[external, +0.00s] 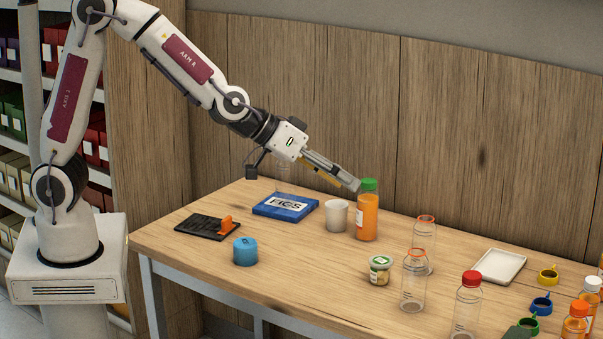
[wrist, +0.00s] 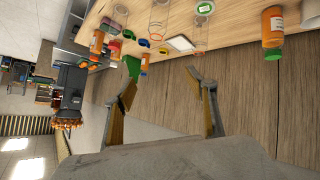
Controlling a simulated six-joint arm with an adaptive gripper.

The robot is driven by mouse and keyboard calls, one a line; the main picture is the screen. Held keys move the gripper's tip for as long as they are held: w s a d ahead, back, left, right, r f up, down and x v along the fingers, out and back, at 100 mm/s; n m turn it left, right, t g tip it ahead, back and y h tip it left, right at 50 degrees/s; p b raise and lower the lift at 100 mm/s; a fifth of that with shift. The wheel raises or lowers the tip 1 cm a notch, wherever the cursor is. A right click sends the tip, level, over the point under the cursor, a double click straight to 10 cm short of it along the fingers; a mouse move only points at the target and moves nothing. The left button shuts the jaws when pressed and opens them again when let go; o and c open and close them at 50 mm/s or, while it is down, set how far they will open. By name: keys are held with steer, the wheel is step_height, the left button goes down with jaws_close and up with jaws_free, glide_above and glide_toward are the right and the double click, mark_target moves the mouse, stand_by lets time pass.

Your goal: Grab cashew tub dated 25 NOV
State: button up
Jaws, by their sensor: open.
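A small tub (external: 380,270) with a pale lid, green-edged label and tan contents stands upright on the table, front of centre. It looks like the cashew tub, but its lettering and date are too small to read. It also shows at the top edge of the wrist view (wrist: 204,8). My gripper (external: 352,184) is open and empty, tilted down to the right, high above the back of the table, beside the green cap of an orange bottle. It is well apart from the tub. In the wrist view my gripper's fingers (wrist: 166,85) are spread with nothing between them.
The orange bottle (external: 367,217) and a white cup (external: 337,216) stand near the gripper. Clear bottles (external: 413,283) stand just right of the tub. A blue FIGS box (external: 285,207) and blue cylinder (external: 245,252) are left.

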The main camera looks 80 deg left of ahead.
steer(key=w+a+f+n+y, duration=0.1)
steer(key=w+f+n+y, duration=0.15)
steer(key=w+f, duration=0.65)
steer(key=t+y, duration=0.1)
steer(key=y, duration=0.5)
glide_toward(375, 262)
steer(key=shift+n, duration=0.45)
steer(key=w, duration=0.1)
steer(key=w+a, duration=0.1)
steer(key=w, duration=0.1)
steer(key=shift+w+a+f, duration=0.25)
steer(key=shift+w, duration=0.1)
steer(key=shift+s+a+f, duration=0.15)
steer(key=shift+a+f, duration=0.05)
steer(key=shift+f, duration=0.25)
steer(key=shift+x, duration=1.3)
